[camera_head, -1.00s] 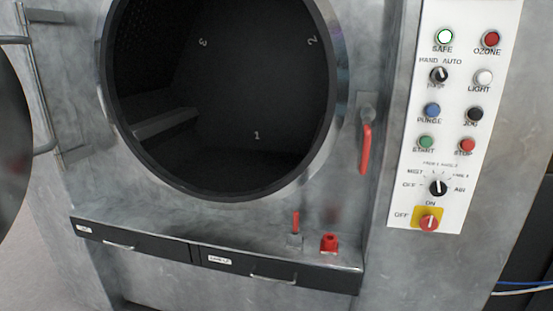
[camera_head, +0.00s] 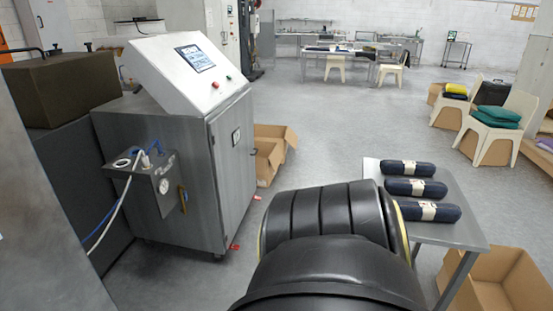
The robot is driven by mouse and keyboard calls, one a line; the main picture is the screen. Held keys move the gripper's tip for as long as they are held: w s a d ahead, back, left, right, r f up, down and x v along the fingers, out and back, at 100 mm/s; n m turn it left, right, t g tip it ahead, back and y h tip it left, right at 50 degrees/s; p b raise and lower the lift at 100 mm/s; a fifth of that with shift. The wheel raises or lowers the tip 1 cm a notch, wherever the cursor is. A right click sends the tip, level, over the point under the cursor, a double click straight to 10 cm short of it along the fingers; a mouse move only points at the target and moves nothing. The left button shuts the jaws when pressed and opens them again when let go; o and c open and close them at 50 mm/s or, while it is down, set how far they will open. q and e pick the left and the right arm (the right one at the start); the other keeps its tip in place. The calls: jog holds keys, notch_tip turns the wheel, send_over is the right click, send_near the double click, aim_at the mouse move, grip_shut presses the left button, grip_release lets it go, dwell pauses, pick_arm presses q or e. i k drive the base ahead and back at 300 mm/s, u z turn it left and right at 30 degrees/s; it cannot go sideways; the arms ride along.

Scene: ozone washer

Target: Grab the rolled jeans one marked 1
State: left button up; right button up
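Three dark blue rolled jeans lie side by side on a small grey metal table (camera_head: 458,236) at the right. The far roll (camera_head: 408,168), the middle roll (camera_head: 416,188) and the near roll (camera_head: 430,211) each have a pale paper band around the middle. The bands carry small marks, too small for me to read, so I cannot tell which roll is marked 1. The left end of the near roll is partly hidden behind my black ribbed arm part at the bottom centre. Neither of my grippers is in view.
A grey metal cabinet (camera_head: 228,165) with a sloped control panel (camera_head: 190,68) stands at the left. Open cardboard boxes lie beside it and below the table's right side (camera_head: 520,285). Chairs with folded clothes (camera_head: 495,118) stand at the far right.

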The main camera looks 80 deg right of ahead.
aim_at(394, 185)
jog(key=z, duration=5.05)
jog(key=i, duration=2.8)
jog(key=u, duration=3.6)
